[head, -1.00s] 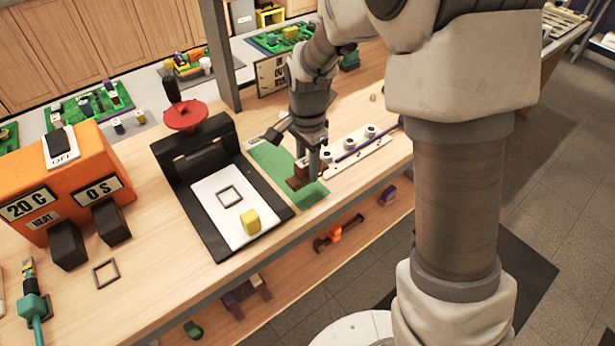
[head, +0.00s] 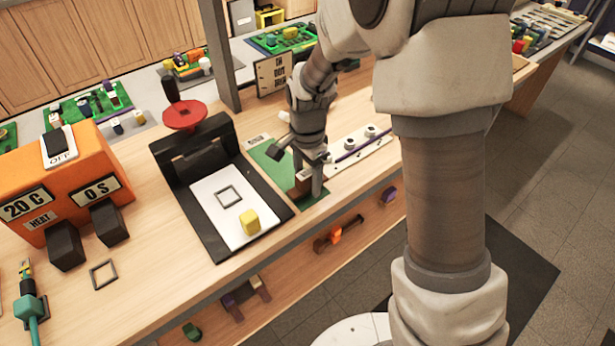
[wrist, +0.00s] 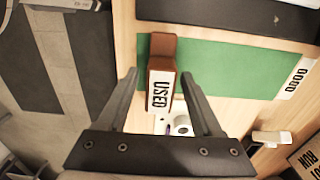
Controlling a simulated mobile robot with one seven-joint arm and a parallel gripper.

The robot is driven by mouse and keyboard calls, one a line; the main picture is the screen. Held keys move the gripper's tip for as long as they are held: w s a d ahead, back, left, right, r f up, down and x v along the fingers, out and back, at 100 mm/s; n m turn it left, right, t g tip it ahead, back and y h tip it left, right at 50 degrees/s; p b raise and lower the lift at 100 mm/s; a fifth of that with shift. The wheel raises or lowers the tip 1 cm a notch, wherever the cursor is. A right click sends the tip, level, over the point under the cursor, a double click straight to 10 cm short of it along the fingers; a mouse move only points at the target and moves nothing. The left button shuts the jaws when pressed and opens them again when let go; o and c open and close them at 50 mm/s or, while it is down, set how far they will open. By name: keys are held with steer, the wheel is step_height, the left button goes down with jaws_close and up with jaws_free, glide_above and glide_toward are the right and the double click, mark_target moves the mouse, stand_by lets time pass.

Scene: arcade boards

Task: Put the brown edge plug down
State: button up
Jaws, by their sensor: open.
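The brown edge plug (head: 300,188) is at the near end of the green strip (head: 268,156) on the workbench. In the wrist view the brown edge plug (wrist: 161,48) lies over the green strip (wrist: 225,65), with a white label reading "USED" (wrist: 160,92) on its near part. My gripper (head: 298,172) is low over that end of the strip. In the wrist view my gripper (wrist: 160,82) is open, one finger on each side of the labelled part, with gaps visible. Whether the plug's underside fully touches the strip is hidden.
A black press (head: 180,180) with a white plate and yellow block stands left of the strip. A white rail with round fittings (head: 352,150) lies on the right. The bench's front edge is close.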

mark_target(307, 173)
step_height(307, 173, up, 12)
steer(key=p, duration=0.2)
steer(key=s+d+r+n+t, duration=0.2)
steer(key=s+d+r+n, duration=0.3)
steer(key=s, duration=0.4)
steer(key=s+d+r+n+t, duration=0.3)
steer(key=s+d+r+n, duration=0.2)
steer(key=s, duration=0.5)
steer(key=shift+s+d+r+n+t, duration=0.3)
steer(key=shift+r+n, duration=0.3)
steer(key=shift+r, duration=0.15)
